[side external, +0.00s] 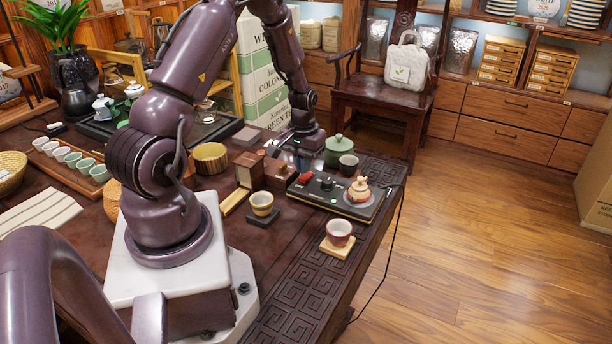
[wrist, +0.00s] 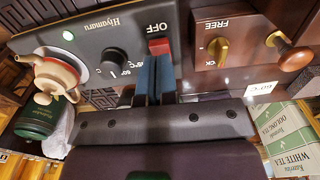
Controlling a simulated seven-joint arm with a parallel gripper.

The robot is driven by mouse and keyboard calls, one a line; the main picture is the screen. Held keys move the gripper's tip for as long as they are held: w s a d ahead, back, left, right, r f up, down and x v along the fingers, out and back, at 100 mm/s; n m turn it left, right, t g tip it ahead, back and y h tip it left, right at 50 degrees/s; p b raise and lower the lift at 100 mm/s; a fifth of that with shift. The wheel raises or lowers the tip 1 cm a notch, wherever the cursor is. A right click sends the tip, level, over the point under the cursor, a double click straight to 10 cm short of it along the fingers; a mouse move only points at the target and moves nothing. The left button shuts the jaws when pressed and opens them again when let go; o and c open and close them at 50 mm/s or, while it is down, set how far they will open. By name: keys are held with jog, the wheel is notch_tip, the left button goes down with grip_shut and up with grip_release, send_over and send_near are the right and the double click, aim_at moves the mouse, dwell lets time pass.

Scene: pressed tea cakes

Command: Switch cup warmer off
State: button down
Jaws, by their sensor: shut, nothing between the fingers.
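The cup warmer (side external: 338,205) is a flat black panel near the table's right edge.
A brown box with a brass FREE/LOCK knob (wrist: 218,48) and a wooden handle (wrist: 296,56) stand beside the warmer. A green lidded jar (side external: 338,151) and dark cup (side external: 348,164) stand behind it. A red-and-white cup (side external: 339,232) is in front. A cable hangs off the table's right edge.

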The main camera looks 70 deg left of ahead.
aim_at(303, 178)
jog(key=shift+f, duration=1.1)
dwell(0.4)
jog(key=shift+r, duration=3.5)
jog(key=shift+s+d, duration=0.1)
jog(key=s+d+r+m+t, duration=0.2)
jog(key=d+r+m, duration=0.1)
jog(key=d+r, duration=0.5)
jog(key=s+d+r+m+t, duration=0.1)
jog(key=s+d+r+m, duration=0.2)
jog(key=d+r, duration=0.5)
jog(key=s+d+r+m+t, duration=0.2)
jog(key=s+d+r+m, duration=0.1)
jog(key=d+r, duration=0.5)
jog(key=shift+s+d+t, duration=0.25)
jog(key=shift+d+t, duration=0.05)
jog(key=shift+d, duration=0.7)
